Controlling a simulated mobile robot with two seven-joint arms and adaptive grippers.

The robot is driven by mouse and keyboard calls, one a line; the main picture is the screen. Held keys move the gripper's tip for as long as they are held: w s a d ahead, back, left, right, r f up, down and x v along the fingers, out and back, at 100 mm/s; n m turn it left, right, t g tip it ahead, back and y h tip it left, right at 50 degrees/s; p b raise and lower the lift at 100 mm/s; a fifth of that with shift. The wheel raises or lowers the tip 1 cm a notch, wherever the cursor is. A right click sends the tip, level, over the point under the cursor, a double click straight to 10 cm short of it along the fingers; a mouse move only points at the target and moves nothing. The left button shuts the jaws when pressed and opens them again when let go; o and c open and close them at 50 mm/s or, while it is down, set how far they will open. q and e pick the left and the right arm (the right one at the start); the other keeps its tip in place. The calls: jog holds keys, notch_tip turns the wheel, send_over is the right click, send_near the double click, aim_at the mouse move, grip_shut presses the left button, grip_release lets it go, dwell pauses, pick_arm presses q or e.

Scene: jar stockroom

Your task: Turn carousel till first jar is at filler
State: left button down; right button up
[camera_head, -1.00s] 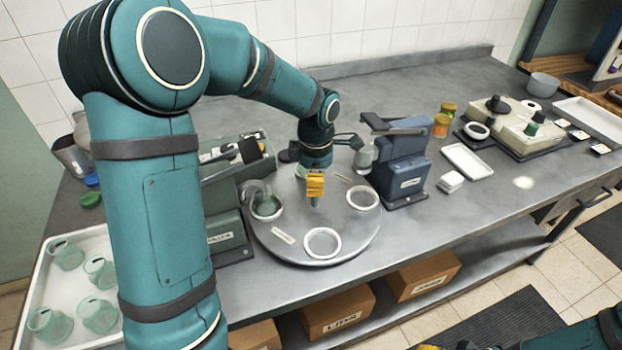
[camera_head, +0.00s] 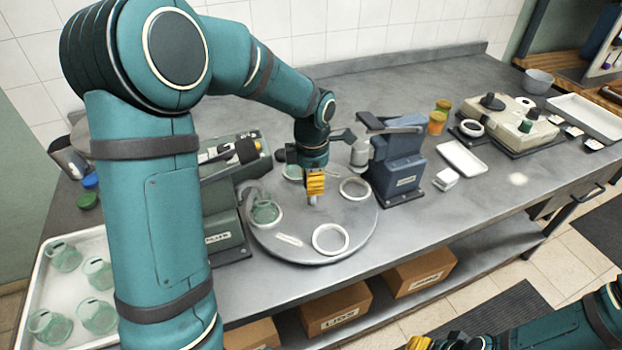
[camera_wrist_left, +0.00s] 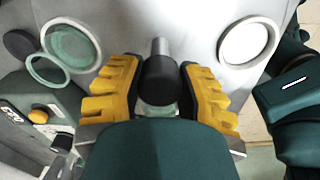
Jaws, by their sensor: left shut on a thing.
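The round grey carousel (camera_head: 315,258) lies on the bench. My left gripper (camera_head: 314,190) is shut on the dark knob (camera_wrist_left: 160,82) on its central post. A greenish glass jar (camera_head: 265,213) stands in a seat at the carousel's left; it also shows in the left wrist view (camera_wrist_left: 72,46). White ring seats at the front (camera_head: 330,238) and right (camera_head: 354,188) are empty. Something pale green (camera_head: 292,172) at the back is partly hidden by my arm. The filler, seemingly the green machine (camera_head: 228,225), stands at the left. My right gripper (camera_head: 420,343) is cut off by the bottom edge.
A blue machine (camera_head: 403,175) stands close to the carousel's right side. A white tray (camera_head: 42,290) with several green jars is at the left, partly behind my arm. A beige device (camera_head: 510,125) and trays are at the right. Boxes sit on the shelf below.

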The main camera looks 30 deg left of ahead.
pick_arm(q)
jog(key=shift+d, duration=0.1)
jog(key=c, duration=0.5)
grip_release()
notch_tip(320, 180, up, 12)
dwell(0.4)
